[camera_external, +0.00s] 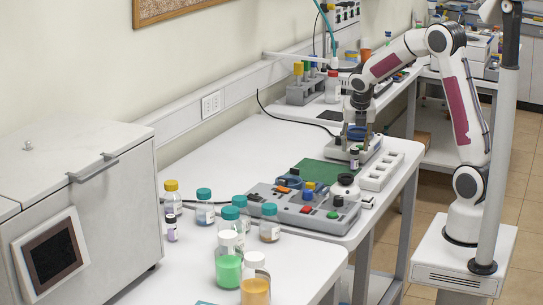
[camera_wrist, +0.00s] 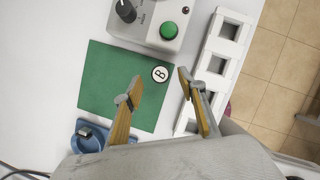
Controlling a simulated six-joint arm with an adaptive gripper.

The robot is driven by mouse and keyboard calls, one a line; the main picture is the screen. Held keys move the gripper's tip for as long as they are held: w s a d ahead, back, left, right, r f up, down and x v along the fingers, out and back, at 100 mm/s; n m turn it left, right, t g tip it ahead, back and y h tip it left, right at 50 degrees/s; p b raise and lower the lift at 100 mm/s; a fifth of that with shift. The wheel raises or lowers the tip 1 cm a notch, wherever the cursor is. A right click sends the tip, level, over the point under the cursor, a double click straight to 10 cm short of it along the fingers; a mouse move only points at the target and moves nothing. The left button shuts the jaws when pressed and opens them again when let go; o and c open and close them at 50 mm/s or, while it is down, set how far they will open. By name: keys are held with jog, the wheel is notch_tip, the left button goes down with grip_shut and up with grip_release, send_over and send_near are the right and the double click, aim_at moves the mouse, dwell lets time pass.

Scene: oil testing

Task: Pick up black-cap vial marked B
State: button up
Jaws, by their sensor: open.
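The black-cap vial marked B (camera_wrist: 160,74) shows from above in the wrist view, as a round top with the letter B in a dark ring. It is over the corner area of the green mat (camera_wrist: 105,80). My gripper (camera_wrist: 160,77) is open, with one wooden-looking finger to the left of the vial and one to the right; both look apart from it. In the external view a small dark-capped vial (camera_external: 354,158) stands upright just below my gripper (camera_external: 357,142), near the mat (camera_external: 318,174). Its letter cannot be read there.
A white rack with square holes (camera_external: 380,171) lies right of the mat. A grey control box (camera_external: 300,207) with coloured buttons is in front. A blue item (camera_wrist: 88,137) sits at the mat's lower left in the wrist view. Several capped bottles stand at the near left of the table.

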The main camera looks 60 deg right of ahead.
aim_at(355, 150)
jog(key=shift+x, duration=2.45)
jog(key=shift+s+a, duration=0.1)
jog(key=shift+s, duration=0.05)
jog(key=c, duration=1.2)
